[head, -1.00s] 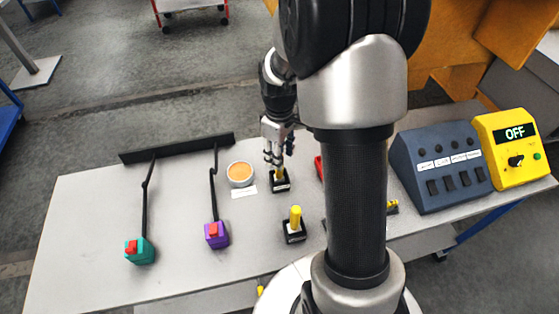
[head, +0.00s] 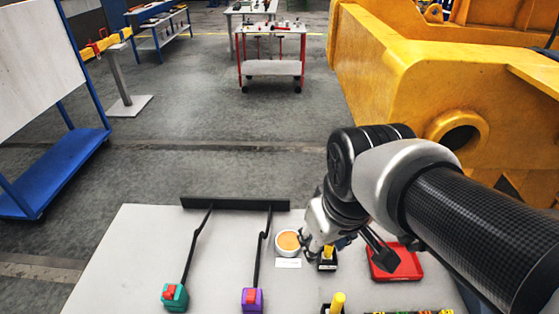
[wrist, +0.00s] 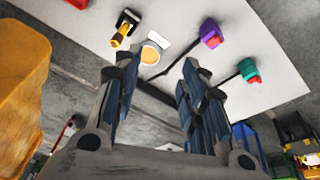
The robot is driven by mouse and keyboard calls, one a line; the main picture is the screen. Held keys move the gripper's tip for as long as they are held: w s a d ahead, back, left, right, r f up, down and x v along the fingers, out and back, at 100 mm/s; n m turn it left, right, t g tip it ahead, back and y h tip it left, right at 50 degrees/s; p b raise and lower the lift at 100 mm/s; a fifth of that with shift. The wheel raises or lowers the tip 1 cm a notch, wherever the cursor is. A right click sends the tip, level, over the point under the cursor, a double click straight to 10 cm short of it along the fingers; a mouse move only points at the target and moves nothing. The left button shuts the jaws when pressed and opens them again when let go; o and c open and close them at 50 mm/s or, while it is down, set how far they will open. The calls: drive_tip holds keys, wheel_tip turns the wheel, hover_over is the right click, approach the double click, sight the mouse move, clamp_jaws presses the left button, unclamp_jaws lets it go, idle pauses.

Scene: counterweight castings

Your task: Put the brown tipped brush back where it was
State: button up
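A yellow-handled piece (head: 328,251), probably a brush, stands in the far black holder (head: 327,266). In the wrist view the yellow piece (wrist: 121,33) also sits in its black holder (wrist: 130,16); I cannot make out a brown tip. A second yellow-handled piece (head: 338,300) stands in a nearer holder, cut off by the lower edge. My gripper (wrist: 155,66) is open and empty, its fingers spread wide. In the head view my gripper (head: 312,243) is above the table beside the far holder, partly hidden by my arm.
A round cup with orange contents (head: 288,241) and a white label (head: 288,263) are left of the holder. A red tray (head: 408,268) is to the right. Purple (head: 252,299) and teal (head: 174,297) blocks join black rods. A black bar (head: 235,203) edges the table's back.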

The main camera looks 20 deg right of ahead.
drive_tip(key=s+a+m+t, duration=0.1)
drive_tip(key=s+a, duration=0.1)
drive_tip(key=s, duration=0.4)
drive_tip(key=shift+s+a+r+m, duration=0.15)
drive_tip(key=shift+r+m, duration=0.15)
drive_tip(key=shift+r, duration=0.05)
wheel_tip(320, 180, down, 5)
drive_tip(key=b, duration=0.4)
drive_tip(key=shift+r+b, duration=0.2)
drive_tip(key=shift+b, duration=0.1)
drive_tip(key=shift+c, duration=0.7)
